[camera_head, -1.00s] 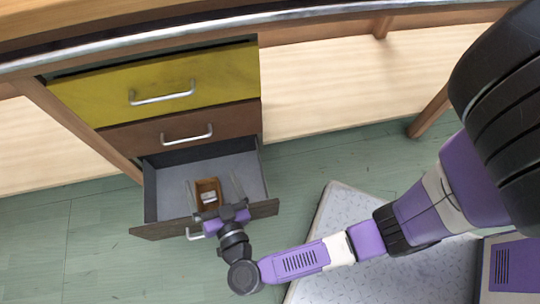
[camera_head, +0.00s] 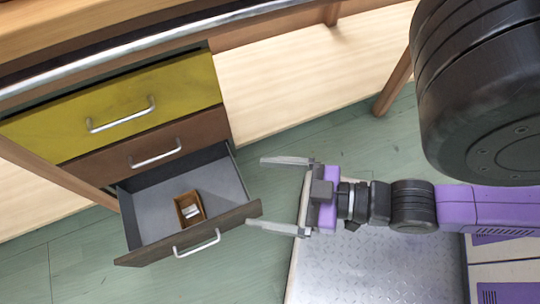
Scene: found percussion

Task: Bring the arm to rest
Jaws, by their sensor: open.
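My gripper (camera_head: 272,194) is open and empty, with its two fingers spread wide and pointing left. It is to the right of the open bottom drawer (camera_head: 150,205), over the floor and the edge of my base. The lower fingertip appears close to the drawer front's right end; I cannot tell the gap in height. My purple and black arm stretches in from the right. Part of it hides the view at the upper right.
A small wooden box (camera_head: 181,210) with a pale item inside sits in the drawer. A brown drawer (camera_head: 120,170) and a yellow drawer (camera_head: 110,105) above are shut. A metal-edged tabletop (camera_head: 180,37) runs overhead. Green floor (camera_head: 60,250) is clear at the lower left.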

